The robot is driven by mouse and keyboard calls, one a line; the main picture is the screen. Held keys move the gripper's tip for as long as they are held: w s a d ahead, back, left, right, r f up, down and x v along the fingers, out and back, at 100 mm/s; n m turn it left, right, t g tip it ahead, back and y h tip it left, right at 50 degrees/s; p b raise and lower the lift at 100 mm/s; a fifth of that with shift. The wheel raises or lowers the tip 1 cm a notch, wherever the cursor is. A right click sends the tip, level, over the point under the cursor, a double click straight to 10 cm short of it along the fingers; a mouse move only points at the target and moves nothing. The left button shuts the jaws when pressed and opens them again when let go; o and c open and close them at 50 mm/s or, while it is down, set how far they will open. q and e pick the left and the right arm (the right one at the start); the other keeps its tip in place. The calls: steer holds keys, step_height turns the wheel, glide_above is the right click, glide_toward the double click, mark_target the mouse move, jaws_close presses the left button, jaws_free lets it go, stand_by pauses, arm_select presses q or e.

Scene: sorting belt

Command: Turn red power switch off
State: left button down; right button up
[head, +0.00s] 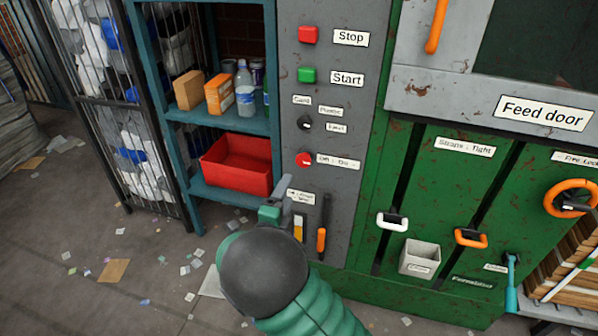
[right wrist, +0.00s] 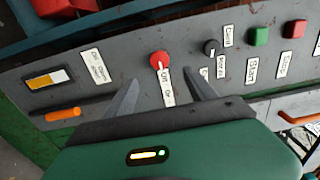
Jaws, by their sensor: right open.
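The red power switch (head: 304,160) is a round red knob on the grey control panel (head: 325,110), with a white "Off / On" label (head: 338,161) to its right. In the right wrist view the red switch (right wrist: 159,60) lies ahead of my right gripper (right wrist: 160,86), between the lines of its two fingers. The fingers are apart and empty. In the head view my right gripper (head: 276,200) is below and left of the switch, not visibly touching it. I cannot tell clearly which way the knob points. My left gripper is not in view.
Above the switch are a black knob (head: 304,122), a green Start button (head: 307,75) and a red Stop button (head: 308,35). A shelf with a red bin (head: 238,165) stands left; the green machine with levers is right.

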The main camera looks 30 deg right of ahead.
steer(key=b, duration=0.1)
glide_toward(302, 163)
steer(key=s+x, duration=0.1)
steer(key=x, duration=0.4)
steer(key=b+x, duration=0.1)
steer(key=x, duration=0.3)
steer(key=shift+w+a+r, duration=0.1)
steer(key=shift+w+a, duration=0.1)
steer(key=shift+w, duration=0.2)
steer(key=shift+w+d, duration=0.1)
steer(key=shift+d, duration=0.4)
steer(key=shift+a, duration=0.2)
steer(key=c, duration=1.4)
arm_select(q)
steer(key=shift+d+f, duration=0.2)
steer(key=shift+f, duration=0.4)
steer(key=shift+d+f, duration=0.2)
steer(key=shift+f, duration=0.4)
